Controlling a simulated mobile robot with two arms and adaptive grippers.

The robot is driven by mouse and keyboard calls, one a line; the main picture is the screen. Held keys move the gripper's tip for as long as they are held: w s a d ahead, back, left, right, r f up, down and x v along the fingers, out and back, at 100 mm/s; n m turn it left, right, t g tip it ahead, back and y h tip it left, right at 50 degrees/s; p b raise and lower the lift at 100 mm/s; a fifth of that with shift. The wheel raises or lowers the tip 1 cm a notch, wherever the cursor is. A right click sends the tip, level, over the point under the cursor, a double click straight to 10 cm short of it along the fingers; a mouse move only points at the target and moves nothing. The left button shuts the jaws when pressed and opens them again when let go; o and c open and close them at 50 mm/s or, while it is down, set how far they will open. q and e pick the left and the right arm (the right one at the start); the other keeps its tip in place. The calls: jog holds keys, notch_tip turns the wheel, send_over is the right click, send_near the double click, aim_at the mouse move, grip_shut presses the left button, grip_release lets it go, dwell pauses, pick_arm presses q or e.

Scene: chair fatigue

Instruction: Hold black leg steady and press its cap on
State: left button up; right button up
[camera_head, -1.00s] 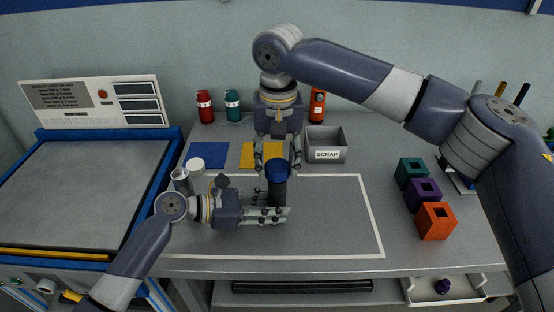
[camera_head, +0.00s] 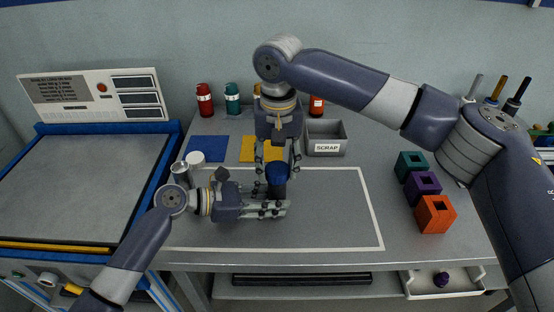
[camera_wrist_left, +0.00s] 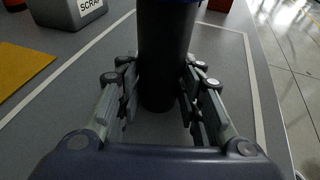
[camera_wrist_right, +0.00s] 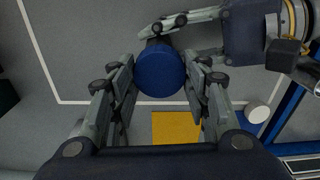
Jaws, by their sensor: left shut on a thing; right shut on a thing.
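The black leg (camera_wrist_left: 165,60) stands upright on the grey worktop inside the white outline. My left gripper (camera_head: 278,209) is shut on the leg from the left, low on its side, with a finger on each side in the left wrist view (camera_wrist_left: 160,85). The blue cap (camera_head: 278,174) sits at the top of the leg; in the right wrist view (camera_wrist_right: 160,70) it shows as a round blue disc. My right gripper (camera_head: 278,158) points down from above and is shut on the cap. Whether the cap is fully seated cannot be told.
A grey scrap bin (camera_head: 326,138) stands behind to the right. Teal, purple and orange blocks (camera_head: 436,213) stand at the right. Blue (camera_head: 207,148) and yellow mats lie at the back. A white round piece (camera_head: 195,158) and a metal cylinder (camera_head: 181,171) stand left.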

jog(key=o, duration=0.9)
jog(key=shift+c, duration=0.2)
notch_tip(320, 180, up, 12)
jog(key=shift+s, duration=0.2)
pick_arm(q)
jog(key=o, duration=0.9)
jog(key=shift+c, duration=0.2)
pick_arm(e)
jog(key=shift+f, duration=0.1)
